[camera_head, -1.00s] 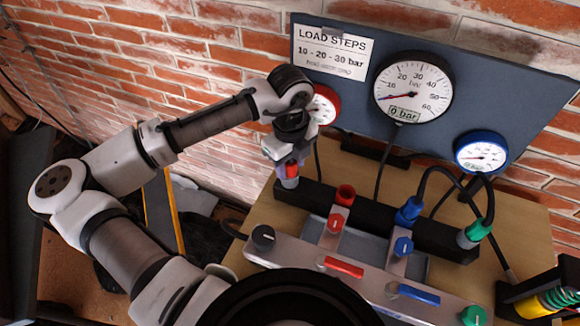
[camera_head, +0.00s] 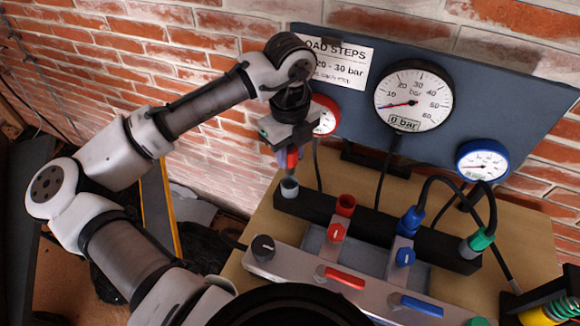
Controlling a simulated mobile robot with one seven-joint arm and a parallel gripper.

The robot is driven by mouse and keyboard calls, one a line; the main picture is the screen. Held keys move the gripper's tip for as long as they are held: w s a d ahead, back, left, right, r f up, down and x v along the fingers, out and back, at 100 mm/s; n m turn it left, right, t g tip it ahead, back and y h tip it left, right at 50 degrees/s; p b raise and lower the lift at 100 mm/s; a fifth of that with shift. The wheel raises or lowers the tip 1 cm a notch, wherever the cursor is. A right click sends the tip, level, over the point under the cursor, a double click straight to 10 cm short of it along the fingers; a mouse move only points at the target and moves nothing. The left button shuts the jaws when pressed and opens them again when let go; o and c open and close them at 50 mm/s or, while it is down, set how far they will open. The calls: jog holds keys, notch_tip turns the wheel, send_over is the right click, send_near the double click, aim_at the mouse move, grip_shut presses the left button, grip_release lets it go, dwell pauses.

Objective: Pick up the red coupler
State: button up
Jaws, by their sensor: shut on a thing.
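The red coupler (camera_head: 292,158) is held in my gripper (camera_head: 289,150), in the upper middle of the head view. My gripper points down and is shut on it. The coupler is above and apart from a grey socket (camera_head: 289,187) at the left end of the black bar (camera_head: 325,209). The arm and gripper body hide most of the coupler.
A red port (camera_head: 345,204) stands right of the grey socket. Blue (camera_head: 411,221) and green (camera_head: 479,241) couplers with a black hose sit further right. A blue-grey panel (camera_head: 500,110) with gauges rises behind. Valve handles line the front.

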notch_tip(320, 180, up, 13)
jog(key=shift+b, duration=0.3)
jog(key=shift+f+b, duration=1.5)
jog(key=shift+f, duration=2.25)
jog(key=s+d+p, duration=0.3)
jog(key=s+d, duration=0.1)
jog(key=d, duration=0.5)
jog(key=shift+d, duration=0.15)
jog(key=shift+d+r, duration=0.1)
jog(key=shift+s+d+p, duration=0.35)
jog(key=shift+d+p, duration=0.1)
jog(key=shift+d, duration=0.3)
jog(key=shift+s+d+p, duration=0.3)
jog(key=shift+d+p, duration=0.15)
jog(key=shift+d, duration=0.3)
jog(key=shift+f, duration=0.2)
